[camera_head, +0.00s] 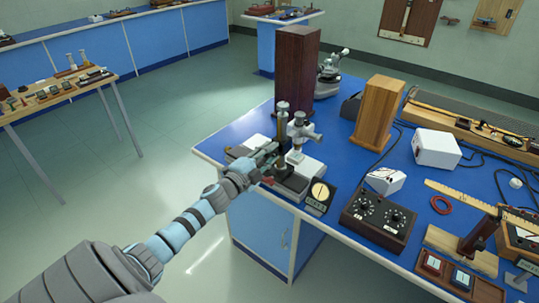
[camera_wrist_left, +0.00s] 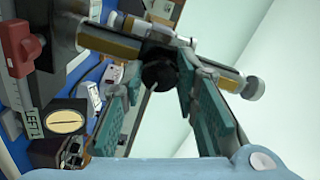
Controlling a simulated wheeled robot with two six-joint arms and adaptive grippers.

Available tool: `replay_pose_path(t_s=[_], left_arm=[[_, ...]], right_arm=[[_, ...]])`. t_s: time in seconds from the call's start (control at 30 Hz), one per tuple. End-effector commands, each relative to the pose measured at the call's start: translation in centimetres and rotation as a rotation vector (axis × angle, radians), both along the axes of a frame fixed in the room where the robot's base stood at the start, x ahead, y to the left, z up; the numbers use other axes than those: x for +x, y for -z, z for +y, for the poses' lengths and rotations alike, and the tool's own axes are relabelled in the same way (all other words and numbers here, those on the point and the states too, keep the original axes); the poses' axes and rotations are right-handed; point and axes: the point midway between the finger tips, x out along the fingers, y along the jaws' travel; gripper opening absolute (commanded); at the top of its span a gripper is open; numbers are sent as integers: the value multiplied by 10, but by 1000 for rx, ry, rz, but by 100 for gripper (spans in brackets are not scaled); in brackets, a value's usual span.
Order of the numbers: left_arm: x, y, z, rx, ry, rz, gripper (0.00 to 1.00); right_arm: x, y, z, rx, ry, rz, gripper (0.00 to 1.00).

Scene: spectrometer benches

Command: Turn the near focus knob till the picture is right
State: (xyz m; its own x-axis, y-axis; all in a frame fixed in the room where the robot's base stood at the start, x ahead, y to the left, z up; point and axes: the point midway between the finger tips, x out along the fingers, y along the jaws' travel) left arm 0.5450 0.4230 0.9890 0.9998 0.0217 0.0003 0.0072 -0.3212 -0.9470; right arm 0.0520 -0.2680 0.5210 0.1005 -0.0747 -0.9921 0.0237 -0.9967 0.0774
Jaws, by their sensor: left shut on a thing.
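A grey instrument (camera_head: 298,135) with upright columns and a slanting tube stands at the left corner of the blue bench. My left gripper (camera_head: 272,152) is at its near left side. In the left wrist view its teal finger pads (camera_wrist_left: 163,98) are on either side of a dark round knob (camera_wrist_left: 158,76) with a pale mark, and it is shut on that knob. Parts of the instrument beyond are hidden by the fingers. A small dark display (camera_head: 319,196) beside the instrument shows a pale disc; in the left wrist view (camera_wrist_left: 67,121) the disc carries a thin dark line. My right gripper is out of view.
A dark control box (camera_head: 379,218) with two dials and a white box (camera_head: 385,180) stand right of the display. A tall dark wooden block (camera_head: 297,75) and a lighter one (camera_head: 379,112) rise behind. Open floor (camera_head: 150,165) lies to the left.

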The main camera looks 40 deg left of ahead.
Motion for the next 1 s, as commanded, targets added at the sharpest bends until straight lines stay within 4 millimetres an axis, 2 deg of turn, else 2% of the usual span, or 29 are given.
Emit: replay_pose_path(t_s=[0.2, 0.23, 0.33, 0.77, 0.87, 1.0], left_arm=[[0, 1, 0, -2, 1, 2, 0], [0, 1, 0, -2, 0, 2, 32], [0, 1, 0, -2, -1, 1, 48], [0, 0, 0, -20, -1, 1, 48], [0, -2, 0, -144, -1, -2, 48], [0, -4, 0, -517, -1, -11, 48]], right_arm=[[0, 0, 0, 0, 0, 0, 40], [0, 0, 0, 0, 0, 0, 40], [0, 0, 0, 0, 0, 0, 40], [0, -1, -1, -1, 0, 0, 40], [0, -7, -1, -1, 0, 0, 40], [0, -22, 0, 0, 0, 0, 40]])
